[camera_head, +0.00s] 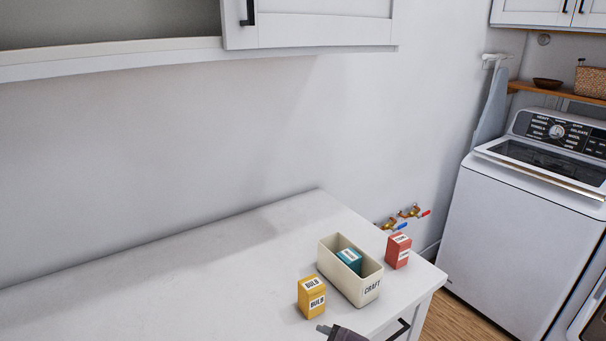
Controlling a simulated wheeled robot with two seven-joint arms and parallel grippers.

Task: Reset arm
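A small dark part with a grey tip (340,332), which looks like part of my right gripper, shows at the bottom edge, in front of the counter. Most of it is cut off, so its fingers cannot be judged. My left gripper is not in view. A cream bin marked CRAFT (367,289) stands on the white counter (180,285) with a teal box (349,259) inside it. A yellow box marked BULB (311,297) stands left of the bin, and a red box (398,251) stands right of it.
A white wall cabinet (310,30) hangs above, its left section showing an open interior. A white washer (515,235) stands at the right, beyond the counter end. Valves (404,218) stick out of the wall. The counter's left part is clear.

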